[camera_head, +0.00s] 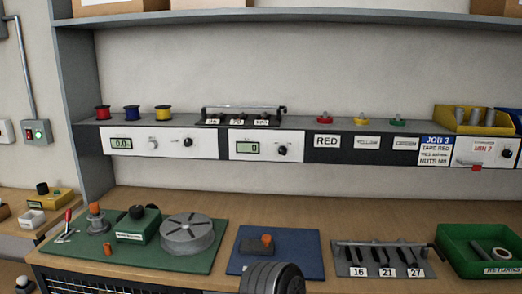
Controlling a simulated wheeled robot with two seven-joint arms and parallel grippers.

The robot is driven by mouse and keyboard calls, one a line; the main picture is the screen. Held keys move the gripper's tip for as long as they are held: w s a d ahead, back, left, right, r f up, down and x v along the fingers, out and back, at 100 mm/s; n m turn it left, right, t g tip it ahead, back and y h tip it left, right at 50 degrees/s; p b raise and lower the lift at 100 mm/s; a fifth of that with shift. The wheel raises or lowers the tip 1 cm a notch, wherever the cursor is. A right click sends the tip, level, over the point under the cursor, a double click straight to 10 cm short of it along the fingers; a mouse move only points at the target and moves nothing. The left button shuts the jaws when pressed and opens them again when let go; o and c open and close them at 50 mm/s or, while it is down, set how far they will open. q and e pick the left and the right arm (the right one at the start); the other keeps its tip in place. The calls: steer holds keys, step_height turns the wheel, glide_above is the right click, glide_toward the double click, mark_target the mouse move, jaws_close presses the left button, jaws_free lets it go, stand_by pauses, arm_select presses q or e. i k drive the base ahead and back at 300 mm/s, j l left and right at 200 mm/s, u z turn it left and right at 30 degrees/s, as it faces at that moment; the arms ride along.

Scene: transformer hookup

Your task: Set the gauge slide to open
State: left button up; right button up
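No part carries a legible gauge slide label, so I cannot tell for sure which part it is or its setting. A rack labelled 16, 21 and 27 (384,270) holds dark-handled tools on the bench at right. Neither of my grippers can be made out in the head view.
A green mat (195,262) at left holds a grey round turntable (187,234), a green box (138,225) and a red lever (67,219). A green returns bin (480,262) stands at right. A dark ribbed form (272,279) covers the blue mat's front edge.

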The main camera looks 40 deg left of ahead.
mark_target(265, 246)
steer(key=u, duration=1.5)
